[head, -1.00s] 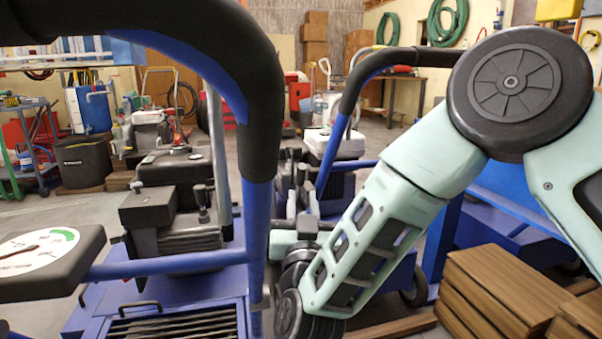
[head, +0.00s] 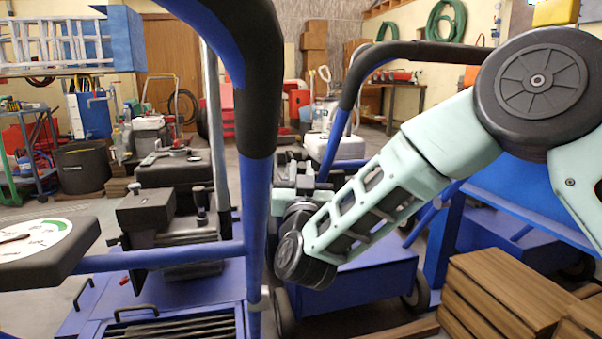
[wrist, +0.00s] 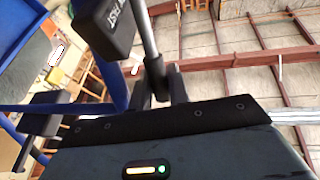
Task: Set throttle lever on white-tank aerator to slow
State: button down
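The white-tank aerator is partly in view; its white tank (head: 337,146) stands behind the near blue handle frame in the head view. In the wrist view, a black box (wrist: 104,22) with the word FAST on its face is close at the top. A grey metal rod (wrist: 147,35) runs down from beside it to a dark end at my gripper (wrist: 158,85). The dark fingers stand around or beside this end; I cannot tell if they grip it.
A near blue aerator frame (head: 258,205) with a black grip crosses the head view. Its dial box (head: 45,245) is at left. Another blue handle (head: 345,115) rises behind. Stacked brown boards (head: 490,300) lie at lower right. Open floor shows at far left.

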jog(key=shift+w+a+r+g+p, duration=0.1)
jog(key=shift+w+r+g+p, duration=0.35)
jog(key=shift+p, duration=1.5)
jog(key=g+p, duration=0.1)
jog(key=p, duration=0.2)
jog(key=shift+w+a+r+n+g, duration=0.1)
jog(key=shift+w+a+n+g, duration=0.05)
jog(key=shift+w+n+g, duration=0.15)
jog(key=shift+w+f+g+p, duration=0.1)
jog(key=shift+f+g+p, duration=0.15)
jog(key=shift+p, duration=0.3)
jog(key=c, duration=1.6)
grip_release()
jog(key=shift+c, duration=0.2)
jog(key=s+d+f+p, duration=0.1)
jog(key=s+p, duration=0.1)
jog(key=s, duration=1)
jog(key=shift+f, duration=0.3)
